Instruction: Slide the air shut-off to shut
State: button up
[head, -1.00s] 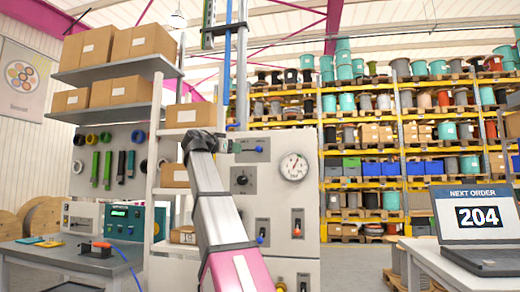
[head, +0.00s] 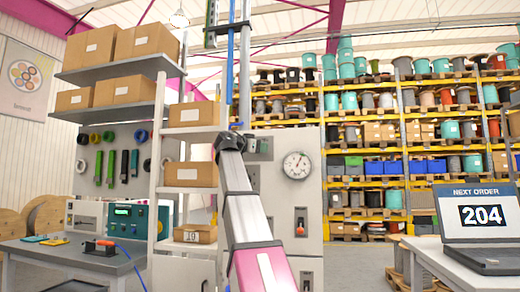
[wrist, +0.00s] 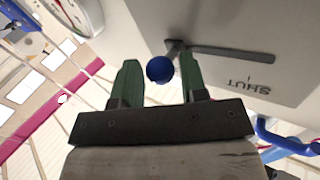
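The air shut-off shows in the wrist view as a blue ball knob (wrist: 160,69) on a short stem, at the left end of a dark straight slot (wrist: 235,55) in a pale panel. The word SHUT (wrist: 252,84), upside down, is printed beside the slot toward its right end. My gripper (wrist: 160,60) is open, with its green fingers on either side of the knob. In the head view my arm reaches up to the upper part of the panel (head: 302,245), and my gripper is mostly hidden there.
The panel also carries a round gauge (head: 297,165) and a red-knobbed slider (head: 300,222). A shelf unit with cardboard boxes (head: 191,174) stands close left of my arm. A workbench (head: 75,262) is at left, a laptop (head: 483,225) at right. Floor between panel and laptop is open.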

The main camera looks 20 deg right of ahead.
jog(key=shift+d, duration=0.1)
grip_shut()
jog(key=w+a, duration=0.4)
jog(key=a, duration=0.2)
jog(key=shift+w, duration=0.15)
grip_release()
jog(key=shift+a, duration=0.15)
jog(key=v, duration=1)
jog(key=shift+a, duration=0.35)
